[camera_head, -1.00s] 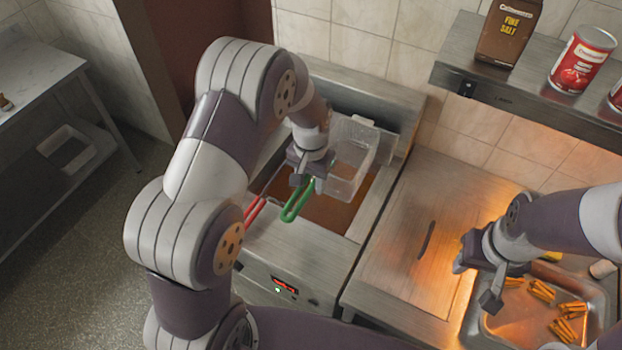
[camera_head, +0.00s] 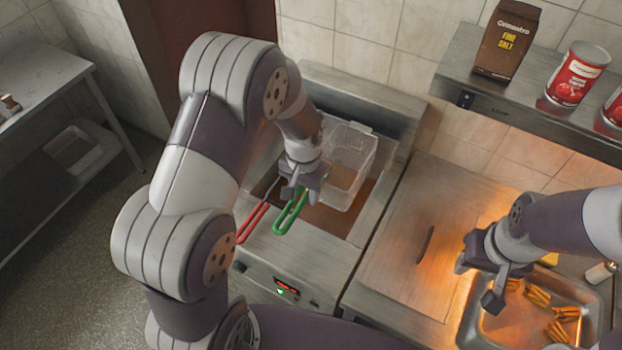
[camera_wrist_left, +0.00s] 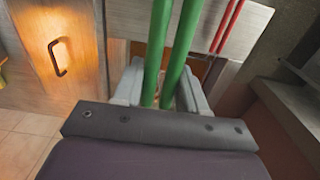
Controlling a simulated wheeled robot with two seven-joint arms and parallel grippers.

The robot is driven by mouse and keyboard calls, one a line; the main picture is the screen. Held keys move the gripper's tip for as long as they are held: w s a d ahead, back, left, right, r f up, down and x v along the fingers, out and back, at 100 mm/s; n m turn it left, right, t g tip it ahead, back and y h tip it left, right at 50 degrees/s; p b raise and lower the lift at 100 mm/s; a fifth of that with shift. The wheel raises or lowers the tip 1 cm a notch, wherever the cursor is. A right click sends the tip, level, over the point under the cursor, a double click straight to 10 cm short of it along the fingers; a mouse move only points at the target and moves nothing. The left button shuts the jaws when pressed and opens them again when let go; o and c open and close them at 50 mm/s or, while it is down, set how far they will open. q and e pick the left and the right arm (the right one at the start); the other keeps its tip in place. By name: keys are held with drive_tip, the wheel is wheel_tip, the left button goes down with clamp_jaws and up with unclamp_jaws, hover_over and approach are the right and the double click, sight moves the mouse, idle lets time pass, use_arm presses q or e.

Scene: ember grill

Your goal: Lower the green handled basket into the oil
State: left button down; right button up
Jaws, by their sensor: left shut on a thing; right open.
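The green handled basket is a clear mesh basket (camera_head: 352,160) with a green handle (camera_head: 289,214). It hangs over the right part of the fryer's brown oil (camera_head: 330,220), and I cannot tell whether its bottom touches the oil. My left gripper (camera_head: 303,190) is shut on the green handle, which also runs between the fingers in the left wrist view (camera_wrist_left: 172,50). My left arm hides the left part of the vat. My right gripper (camera_head: 478,285) is open and empty above the steel tray at the right.
A red handle (camera_head: 252,222) lies just left of the green one. A steel tray (camera_head: 468,325) holds several fries. A lidded counter (camera_head: 395,250) stands right of the fryer.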

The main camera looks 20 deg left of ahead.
use_arm(q)
drive_tip(key=shift+s+a, duration=0.1)
drive_tip(key=shift+s, duration=0.3)
drive_tip(key=shift+g, duration=0.3)
drive_tip(key=f+b, duration=0.4)
drive_tip(key=f, duration=0.3)
drive_tip(key=w+f+b, duration=0.1)
drive_tip(key=f+b, duration=0.2)
drive_tip(key=f, duration=0.4)
drive_tip(key=w+f+b, duration=0.1)
drive_tip(key=f+b, duration=0.3)
drive_tip(key=f, duration=0.4)
drive_tip(key=shift+d+b, duration=0.2)
drive_tip(key=shift+b, duration=0.15)
drive_tip(key=shift+f+b, duration=0.5)
drive_tip(key=shift+f, duration=0.15)
drive_tip(key=c, duration=0.5)
unclamp_jaws()
drive_tip(key=shift+s, duration=0.15)
drive_tip(key=shift+c, duration=0.2)
drive_tip(key=shift+r, duration=0.1)
